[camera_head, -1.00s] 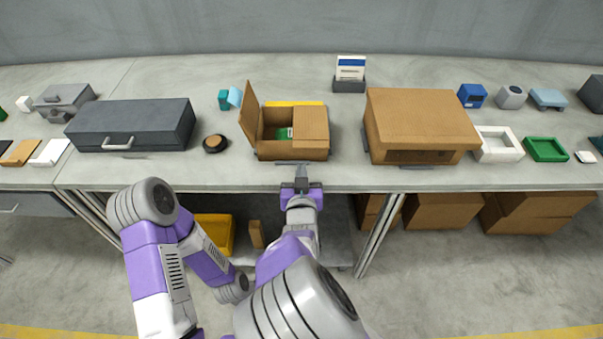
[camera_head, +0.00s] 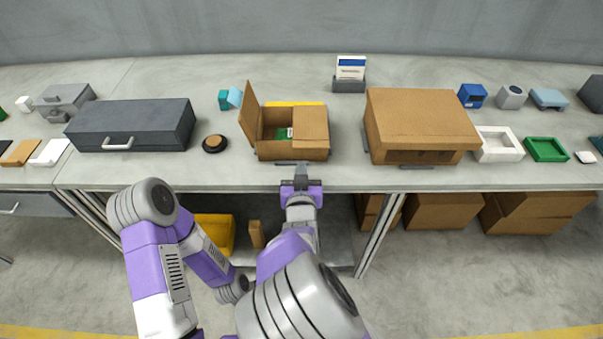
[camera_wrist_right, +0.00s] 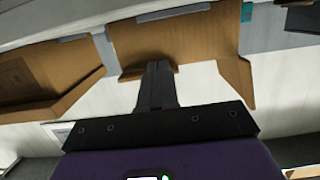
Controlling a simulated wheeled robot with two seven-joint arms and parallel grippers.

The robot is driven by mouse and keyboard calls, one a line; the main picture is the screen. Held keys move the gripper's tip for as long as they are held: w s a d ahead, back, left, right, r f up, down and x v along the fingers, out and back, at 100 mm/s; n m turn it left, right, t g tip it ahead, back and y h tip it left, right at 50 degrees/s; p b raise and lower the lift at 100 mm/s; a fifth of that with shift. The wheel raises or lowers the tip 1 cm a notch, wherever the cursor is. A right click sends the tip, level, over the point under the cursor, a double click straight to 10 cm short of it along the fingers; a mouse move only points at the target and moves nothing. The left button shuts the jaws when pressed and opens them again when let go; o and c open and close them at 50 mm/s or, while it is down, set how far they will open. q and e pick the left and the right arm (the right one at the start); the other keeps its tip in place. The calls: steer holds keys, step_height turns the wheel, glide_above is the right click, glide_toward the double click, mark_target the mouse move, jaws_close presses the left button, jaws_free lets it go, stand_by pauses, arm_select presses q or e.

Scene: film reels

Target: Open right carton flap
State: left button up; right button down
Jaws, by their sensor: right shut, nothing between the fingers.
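The small brown carton (camera_head: 268,153) stands near the front edge of the table. Its left flap (camera_head: 250,118) is up and leans outward; its right flap (camera_head: 313,124) lies over the right half of the opening. A green and white item (camera_head: 284,133) shows inside. My right gripper (camera_head: 301,170) is shut and empty, just in front of the carton's front wall at the table edge. In the right wrist view its closed fingers (camera_wrist_right: 157,72) point at the brown carton (camera_wrist_right: 185,40); I cannot tell whether they touch it. My left arm shows, but its gripper does not.
A larger brown box (camera_head: 422,115) stands to the right and a dark grey case (camera_head: 133,122) to the left. A card holder (camera_head: 349,84) stands behind. Clear tabletop separates carton and larger box.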

steer(key=shift+w+b, duration=0.3)
steer(key=shift+w, duration=2.2)
steer(key=shift+s, duration=0.2)
steer(key=r+p, duration=0.3)
steer(key=shift+d, duration=0.35)
steer(key=shift+r, duration=0.15)
